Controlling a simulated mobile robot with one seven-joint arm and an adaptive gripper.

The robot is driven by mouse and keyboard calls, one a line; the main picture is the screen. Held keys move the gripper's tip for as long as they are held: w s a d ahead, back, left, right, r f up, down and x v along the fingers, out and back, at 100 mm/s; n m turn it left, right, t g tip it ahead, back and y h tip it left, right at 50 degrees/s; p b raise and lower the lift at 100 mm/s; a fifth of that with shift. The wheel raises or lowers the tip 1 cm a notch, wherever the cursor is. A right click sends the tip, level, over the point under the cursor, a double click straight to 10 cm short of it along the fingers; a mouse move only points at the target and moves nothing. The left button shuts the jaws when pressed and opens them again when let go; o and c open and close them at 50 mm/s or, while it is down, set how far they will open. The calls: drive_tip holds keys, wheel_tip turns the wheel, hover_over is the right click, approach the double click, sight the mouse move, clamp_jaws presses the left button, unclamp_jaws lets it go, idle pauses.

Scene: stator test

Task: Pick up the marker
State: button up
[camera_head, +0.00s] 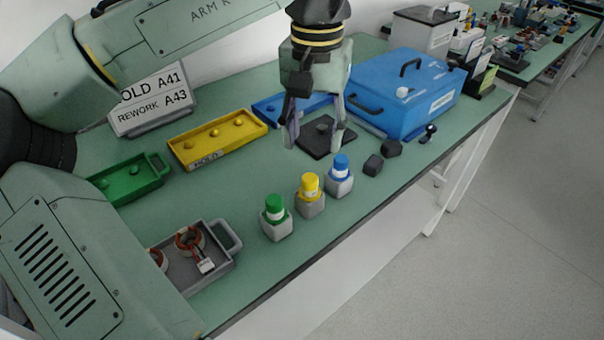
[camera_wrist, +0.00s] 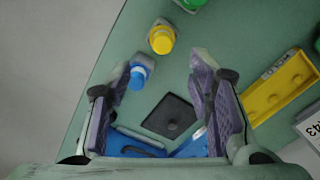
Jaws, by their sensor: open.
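Three capped, marker-like pieces stand upright in pale grey blocks near the front edge of the bench: a green one (camera_head: 274,207), a yellow one (camera_head: 309,186) and a blue one (camera_head: 340,167). I cannot tell which is the task's marker. In the wrist view the blue one (camera_wrist: 138,76) shows beside the left finger, with the yellow one (camera_wrist: 161,40) farther up and the green one cut off at the top edge. My gripper (camera_head: 314,143) is open and empty, pointing down above the bench behind the blue one. No finger visibly holds any of them.
A dark square plate (camera_wrist: 170,117) lies below the gripper. A blue lidded case (camera_head: 405,108) stands to the right, with two small dark blocks (camera_head: 373,165) before it. Yellow (camera_head: 218,140) and green (camera_head: 128,180) trays and a grey tray (camera_head: 225,262) are left.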

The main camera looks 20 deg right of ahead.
sight(310, 177)
drive_tip(key=f, duration=0.4)
drive_tip(key=shift+s, duration=0.25)
drive_tip(key=shift+w+a+f+p, duration=0.15)
drive_tip(key=shift+f+p, duration=0.25)
drive_tip(key=shift+f, duration=1.1)
drive_tip(key=shift+w+a+f+p, duration=0.15)
drive_tip(key=shift+f+p, duration=0.25)
drive_tip(key=shift+f, duration=1.05)
drive_tip(key=shift+d, duration=0.1)
drive_tip(key=shift+c, duration=0.4)
clamp_jaws()
